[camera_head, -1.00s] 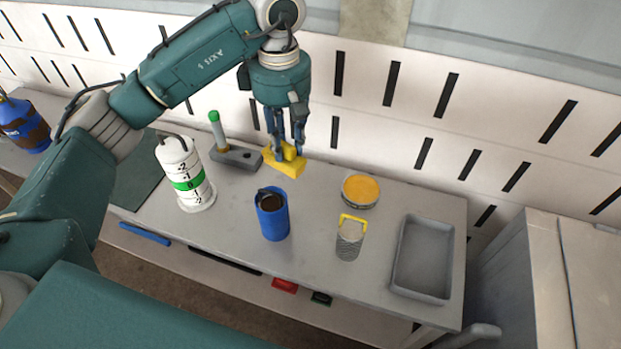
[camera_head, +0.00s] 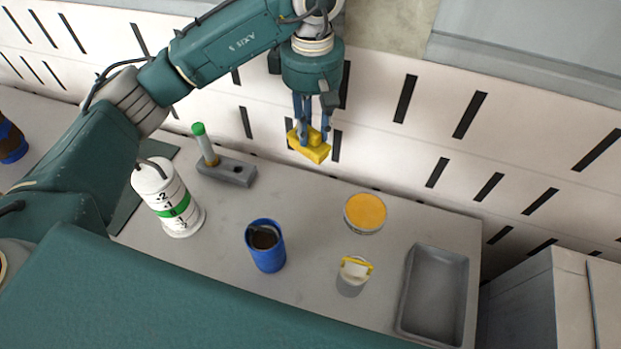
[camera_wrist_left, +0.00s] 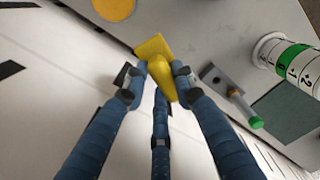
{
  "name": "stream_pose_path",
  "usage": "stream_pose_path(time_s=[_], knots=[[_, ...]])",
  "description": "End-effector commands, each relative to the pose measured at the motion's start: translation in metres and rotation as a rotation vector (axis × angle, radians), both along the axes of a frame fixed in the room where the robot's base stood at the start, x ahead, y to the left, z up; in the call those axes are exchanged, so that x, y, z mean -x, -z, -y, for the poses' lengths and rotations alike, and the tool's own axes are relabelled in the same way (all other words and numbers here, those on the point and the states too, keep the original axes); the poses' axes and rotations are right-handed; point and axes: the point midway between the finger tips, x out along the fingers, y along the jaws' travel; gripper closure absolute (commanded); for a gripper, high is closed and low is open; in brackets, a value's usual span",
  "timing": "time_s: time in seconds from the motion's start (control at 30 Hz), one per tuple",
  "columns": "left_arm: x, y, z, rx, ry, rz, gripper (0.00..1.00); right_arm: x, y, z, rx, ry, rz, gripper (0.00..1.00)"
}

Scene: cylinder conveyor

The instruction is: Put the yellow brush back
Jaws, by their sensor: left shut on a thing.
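The yellow brush (camera_head: 312,149) is held by my left gripper (camera_head: 311,128), whose fingers are shut on its raised handle part. In the head view it hangs above the back edge of the table, in front of the slotted white wall. In the left wrist view the yellow brush (camera_wrist_left: 158,70) sits between the blue fingers (camera_wrist_left: 158,80), with its flat part showing beyond them. The grey block with a green-capped post (camera_head: 227,171) stands on the table to the left of the brush. My right gripper is not seen.
On the table (camera_head: 320,220) stand a white cylinder with a green band (camera_head: 166,197), a blue cup (camera_head: 267,252), a round orange-topped tin (camera_head: 366,212), a grey container with a yellow handle (camera_head: 352,278) and a grey tray (camera_head: 434,295). The table between the cup and the tin is clear.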

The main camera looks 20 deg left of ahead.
Motion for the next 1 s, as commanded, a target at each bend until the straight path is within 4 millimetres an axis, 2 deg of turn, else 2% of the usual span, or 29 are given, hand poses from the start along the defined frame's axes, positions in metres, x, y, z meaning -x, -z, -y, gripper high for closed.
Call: stream_pose_path(time_s=[0.33,0.5,0.73,1.0], knots=[[0.003,0.091,0.0,-0.001,-0.001,-0.008,0.95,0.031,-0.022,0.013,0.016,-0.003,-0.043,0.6],[0.003,0.126,0.0,-0.002,-0.001,-0.006,0.95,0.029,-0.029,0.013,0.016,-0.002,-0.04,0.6],[0.002,0.145,0.0,0.0,0.0,-0.003,0.95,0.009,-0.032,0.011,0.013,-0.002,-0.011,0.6],[0.003,0.181,0.0,-0.001,-0.001,-0.004,0.95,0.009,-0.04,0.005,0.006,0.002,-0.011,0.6]])
